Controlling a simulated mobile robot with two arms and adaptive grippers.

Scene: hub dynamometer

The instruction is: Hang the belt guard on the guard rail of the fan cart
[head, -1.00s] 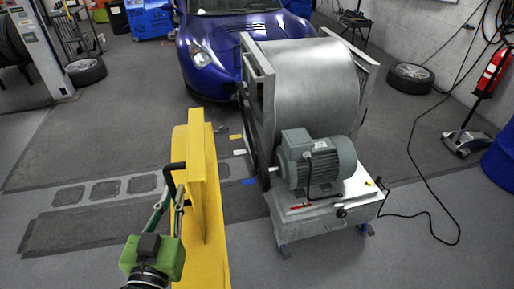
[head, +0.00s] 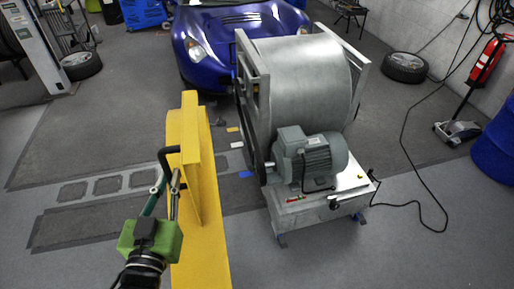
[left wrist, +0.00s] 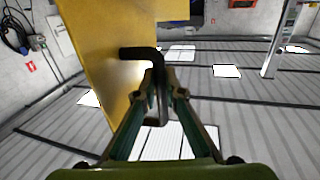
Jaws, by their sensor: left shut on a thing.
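The yellow belt guard (head: 202,200) stands upright in front of me, left of the fan cart, with its black handle (head: 174,158) on its left side. My left gripper (head: 168,190) is shut on that handle; in the left wrist view the fingers (left wrist: 157,92) close around the black bent bar, and the yellow plate (left wrist: 105,55) rises behind it. The fan cart (head: 300,215) carries a big grey drum and a grey motor (head: 310,158). A grey frame bar (head: 252,65) runs along the drum's left side; I cannot tell whether it is the guard rail. My right gripper is not in view.
A blue car (head: 225,35) stands behind the cart. A black cable (head: 412,160) lies on the floor at right, near a fire extinguisher (head: 488,62). A tyre (head: 404,67) lies at the back right. The floor left of the guard is clear.

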